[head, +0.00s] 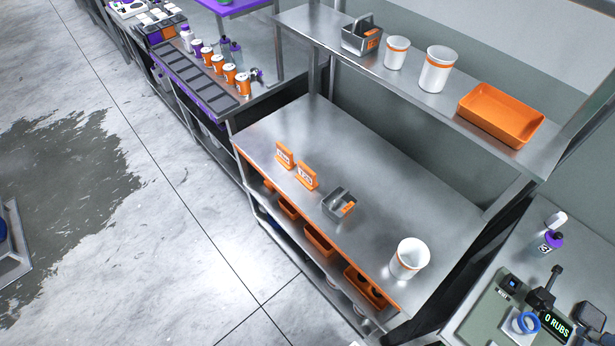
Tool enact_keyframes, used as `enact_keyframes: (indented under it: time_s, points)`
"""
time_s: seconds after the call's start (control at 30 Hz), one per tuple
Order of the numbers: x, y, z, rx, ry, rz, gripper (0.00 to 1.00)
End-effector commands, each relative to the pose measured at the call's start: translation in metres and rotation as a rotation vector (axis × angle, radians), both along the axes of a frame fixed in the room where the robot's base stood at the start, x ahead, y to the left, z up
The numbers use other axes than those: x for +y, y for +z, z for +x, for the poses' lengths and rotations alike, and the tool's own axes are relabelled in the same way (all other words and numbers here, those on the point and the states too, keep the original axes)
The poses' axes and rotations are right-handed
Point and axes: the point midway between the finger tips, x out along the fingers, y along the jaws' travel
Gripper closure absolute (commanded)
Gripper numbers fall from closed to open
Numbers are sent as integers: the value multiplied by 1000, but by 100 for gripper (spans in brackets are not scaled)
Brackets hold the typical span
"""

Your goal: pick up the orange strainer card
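Two small orange cards stand upright near the front edge of the steel table in the head view. One orange card (284,155) is farther back and left; the other orange card (306,176) is just right of it. Both carry pale labels too small to read, so I cannot tell which is the strainer card. The cards stand close together but look apart. My gripper is not in view.
A grey caddy (334,202) with an orange tag and a white bucket (409,258) stand right of the cards. An upper shelf (308,21) holds another caddy, white containers and an orange tray (500,114). The steel table (385,180) is clear behind the cards.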

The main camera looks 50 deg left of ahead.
Motion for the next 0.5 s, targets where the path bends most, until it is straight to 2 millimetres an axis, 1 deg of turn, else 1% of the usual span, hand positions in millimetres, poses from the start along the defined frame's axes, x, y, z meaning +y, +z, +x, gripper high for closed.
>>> enact_keyframes:
  time_s: [0.37, 0.5]
  points:
    - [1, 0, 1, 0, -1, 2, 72]
    - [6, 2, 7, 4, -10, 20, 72]
